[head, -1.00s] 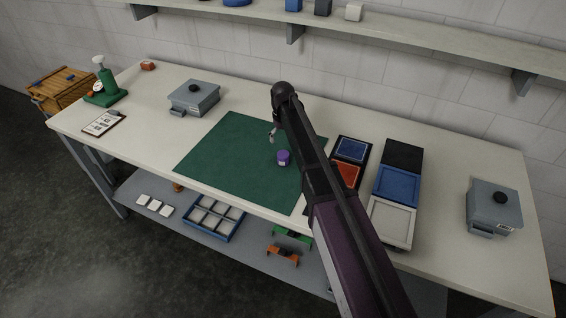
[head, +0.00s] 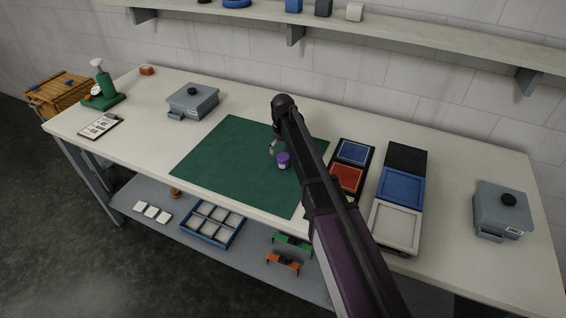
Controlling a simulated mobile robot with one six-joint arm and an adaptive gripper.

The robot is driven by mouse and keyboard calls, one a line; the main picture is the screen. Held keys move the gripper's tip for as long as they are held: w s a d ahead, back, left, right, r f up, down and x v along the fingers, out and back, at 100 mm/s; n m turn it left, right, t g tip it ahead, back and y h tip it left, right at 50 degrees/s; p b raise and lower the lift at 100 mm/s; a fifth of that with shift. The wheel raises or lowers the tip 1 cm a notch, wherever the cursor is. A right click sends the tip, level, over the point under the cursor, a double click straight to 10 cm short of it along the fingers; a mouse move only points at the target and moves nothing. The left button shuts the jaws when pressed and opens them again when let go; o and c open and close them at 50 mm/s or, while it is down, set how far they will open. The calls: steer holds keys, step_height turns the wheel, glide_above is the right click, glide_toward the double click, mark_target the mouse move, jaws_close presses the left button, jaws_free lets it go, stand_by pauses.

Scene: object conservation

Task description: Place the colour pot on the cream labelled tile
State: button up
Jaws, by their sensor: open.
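The colour pot (head: 283,160) is a small purple pot standing upright on the green mat (head: 235,160), near the mat's right side. My gripper (head: 272,148) is just to the upper left of the pot in the picture, with little or no visible gap, and holds nothing. My arm hides part of it.
A dark tray with a blue pad (head: 353,151) and a red pad (head: 346,177) lies between my arm and the tiles. Grey lidded boxes stand at the back left (head: 193,101) and far right (head: 501,213). A clipboard (head: 101,125) lies at left. The cream tile's top is bare.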

mark_target(283, 156)
steer(key=shift+s+d+f+b, duration=0.1)
steer(key=shift+f+b, duration=1.2)
steer(key=shift+b, duration=0.05)
steer(key=shift+s+f+b, duration=0.1)
steer(key=shift+f+b, duration=1.2)
steer(key=c, duration=1.3)
steer(key=shift+o, duration=0.2)
steer(key=shift+r, duration=0.15)
step_height(283, 156, up, 3)
steer(key=p, duration=0.3)
steer(key=shift+r+p, duration=0.15)
steer(key=shift+p, duration=0.2)
steer(key=s+d, duration=0.1)
steer(key=s, duration=0.4)
steer(key=s+d+r+p, duration=0.1)
steer(key=s+d, duration=0.1)
steer(key=s, duration=0.3)
steer(key=s+d, duration=0.1)
steer(key=s, duration=0.4)
steer(key=shift+s+d+r, duration=0.2)
steer(key=shift+d+r, duration=0.05)
